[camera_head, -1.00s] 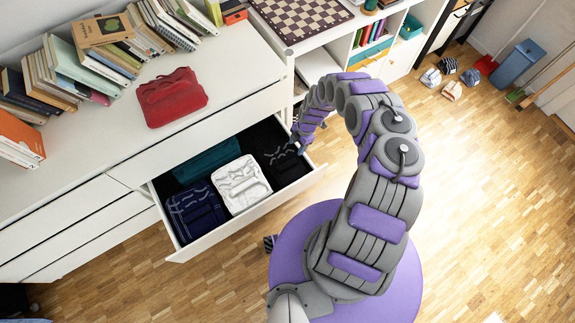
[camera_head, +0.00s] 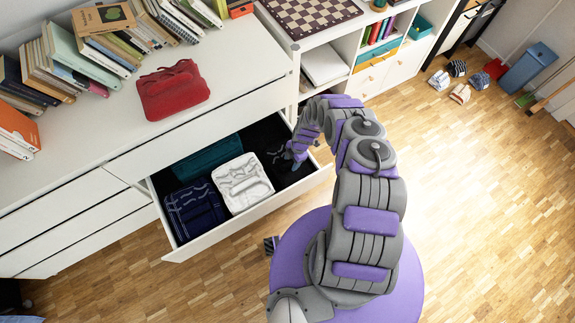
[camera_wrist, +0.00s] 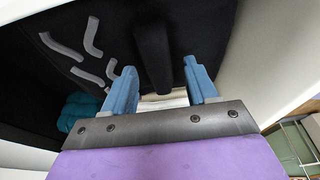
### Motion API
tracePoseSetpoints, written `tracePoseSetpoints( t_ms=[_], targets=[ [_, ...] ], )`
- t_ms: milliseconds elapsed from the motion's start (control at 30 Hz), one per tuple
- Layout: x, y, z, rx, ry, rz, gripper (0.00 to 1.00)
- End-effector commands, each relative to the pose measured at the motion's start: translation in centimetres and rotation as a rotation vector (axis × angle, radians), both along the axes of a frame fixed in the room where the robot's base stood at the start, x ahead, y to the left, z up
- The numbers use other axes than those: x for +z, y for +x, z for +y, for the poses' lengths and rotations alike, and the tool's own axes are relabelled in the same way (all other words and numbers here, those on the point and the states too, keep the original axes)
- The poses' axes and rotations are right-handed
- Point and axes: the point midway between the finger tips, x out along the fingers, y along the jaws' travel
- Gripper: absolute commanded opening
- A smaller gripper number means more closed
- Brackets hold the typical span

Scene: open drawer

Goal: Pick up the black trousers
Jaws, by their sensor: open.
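The black trousers (camera_head: 274,154) lie folded at the right end of the open drawer (camera_head: 240,219), with grey marks on the cloth. In the wrist view the black cloth with grey strips (camera_wrist: 100,40) fills the upper left, and a dark fold (camera_wrist: 152,55) stands out between my fingers. My gripper (camera_head: 298,152) is down in the drawer over the trousers' right side and partly covers them. In the wrist view my gripper (camera_wrist: 162,80) shows its two blue fingers apart, one on each side of the dark fold. Whether the fingers touch the cloth is not clear.
The drawer also holds white folded trousers (camera_head: 242,183), navy folded clothes (camera_head: 195,209) and a teal garment (camera_head: 207,158). A red folded garment (camera_head: 173,90) lies on the dresser top (camera_head: 120,125). The drawer's walls stand close around my gripper.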

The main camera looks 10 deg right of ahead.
Motion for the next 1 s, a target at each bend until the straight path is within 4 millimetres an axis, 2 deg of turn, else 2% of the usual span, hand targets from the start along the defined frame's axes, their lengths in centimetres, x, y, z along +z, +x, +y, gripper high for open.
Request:
tracePoseSetpoints(
  t_ms=[100,600,1000],
  targets=[
    [-0.58,-0.07,0.17,0.0,0.0,0.0,0.58],
    [-0.65,0.0,0.11,0.0,-0.001,-0.001,0.57],
    [-0.61,0.02,0.13,0.0,-0.001,-0.001,0.18]
  ],
)
